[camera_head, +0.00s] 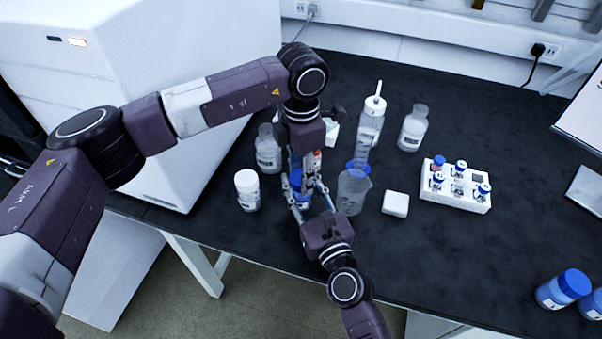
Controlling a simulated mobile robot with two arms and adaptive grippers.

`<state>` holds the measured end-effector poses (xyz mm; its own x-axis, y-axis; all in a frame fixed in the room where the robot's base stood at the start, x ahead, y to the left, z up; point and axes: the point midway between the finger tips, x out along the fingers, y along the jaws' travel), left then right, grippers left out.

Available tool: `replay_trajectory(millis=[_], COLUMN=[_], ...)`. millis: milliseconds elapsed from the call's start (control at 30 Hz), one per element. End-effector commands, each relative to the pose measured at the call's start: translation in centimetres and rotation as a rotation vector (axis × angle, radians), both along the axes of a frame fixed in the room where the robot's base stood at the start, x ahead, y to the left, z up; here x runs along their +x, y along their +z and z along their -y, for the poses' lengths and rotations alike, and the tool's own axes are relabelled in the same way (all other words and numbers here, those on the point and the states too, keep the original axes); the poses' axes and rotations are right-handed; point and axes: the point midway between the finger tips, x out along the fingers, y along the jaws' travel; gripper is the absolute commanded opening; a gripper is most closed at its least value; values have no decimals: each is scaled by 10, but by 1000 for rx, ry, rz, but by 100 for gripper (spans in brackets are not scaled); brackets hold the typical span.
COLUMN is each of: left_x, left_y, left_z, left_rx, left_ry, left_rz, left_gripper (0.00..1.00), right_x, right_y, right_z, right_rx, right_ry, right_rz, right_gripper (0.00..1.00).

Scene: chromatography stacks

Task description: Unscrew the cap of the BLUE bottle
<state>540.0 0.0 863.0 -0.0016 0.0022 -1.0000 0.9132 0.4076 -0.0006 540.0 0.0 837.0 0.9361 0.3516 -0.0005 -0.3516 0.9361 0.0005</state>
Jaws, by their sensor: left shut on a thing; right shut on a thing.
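The blue bottle (297,180) stands on the dark bench in the middle of the view, mostly hidden by my two grippers. My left gripper (304,172) reaches down over it from above and is shut at its top, where the cap is; the cap itself is largely covered. My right gripper (306,198) comes in from the near side, with its fingers shut around the bottle's body. Whether the cap has turned or lifted cannot be told.
A white jar (247,191) and a clear bottle (268,153) stand close on the left. Blue-capped bottles (562,289) stand far right. The bench between is clear.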

Motion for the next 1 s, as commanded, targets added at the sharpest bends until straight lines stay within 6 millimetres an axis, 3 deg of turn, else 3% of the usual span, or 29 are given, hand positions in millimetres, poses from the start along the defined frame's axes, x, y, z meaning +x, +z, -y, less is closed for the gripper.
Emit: replay_trajectory(millis=[67, 100, 233, 567, 1000], left_x=[0, 1, 0, 0, 0], left_y=[1, 1, 1, 2, 46], left_z=[-1, -1, -1, 0, 0], left_rx=[2, 2, 1, 0, 0], left_ry=[1, 1, 1, 1, -6], left_rz=[1, 1, 1, 1, 1], left_gripper=[7, 39, 53, 54, 51], right_x=[0, 0, 0, 0, 0], right_y=[-2, -2, -2, -1, -1], right_z=[1, 1, 1, 1, 0], right_rx=[-3, -3, -3, -2, -1], right_ry=[-2, -2, -2, -1, 0], right_rz=[-2, -2, -2, -2, -1], right_gripper=[0, 0, 0, 0, 0])
